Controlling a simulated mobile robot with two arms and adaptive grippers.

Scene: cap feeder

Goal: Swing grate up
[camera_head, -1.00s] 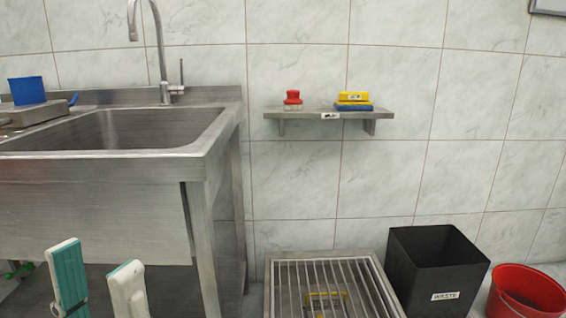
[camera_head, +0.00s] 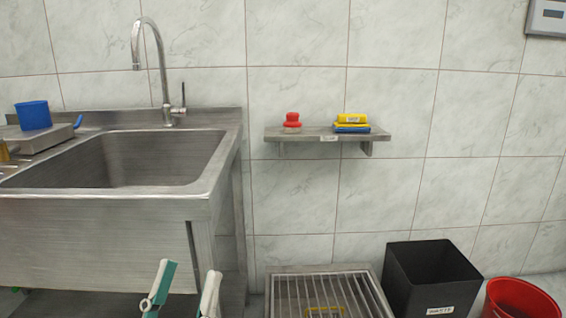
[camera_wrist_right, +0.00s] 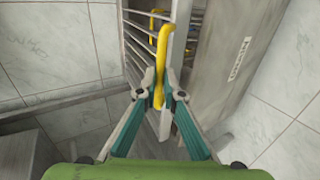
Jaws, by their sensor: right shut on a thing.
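The grate (camera_head: 300,290) shows in the head view at the bottom, right of the sink, as metal bars within a metal frame (camera_head: 320,269). It looks flat there, and its near part is cut off. A yellow handle (camera_head: 322,309) is on it. In the right wrist view, my right gripper (camera_wrist_right: 159,98) is shut on the yellow handle (camera_wrist_right: 161,52), with the grate's bars (camera_wrist_right: 135,35) beyond. The right gripper is not seen in the head view. My left gripper (camera_head: 185,285) is in front of the sink, fingers apart and empty.
A black waste bin (camera_head: 430,280) stands right beside the grate, with a red bucket (camera_head: 520,300) further right. The steel sink (camera_head: 100,230) is on the left. A wall shelf (camera_head: 325,136) above holds a red-topped item and a yellow and blue stack.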

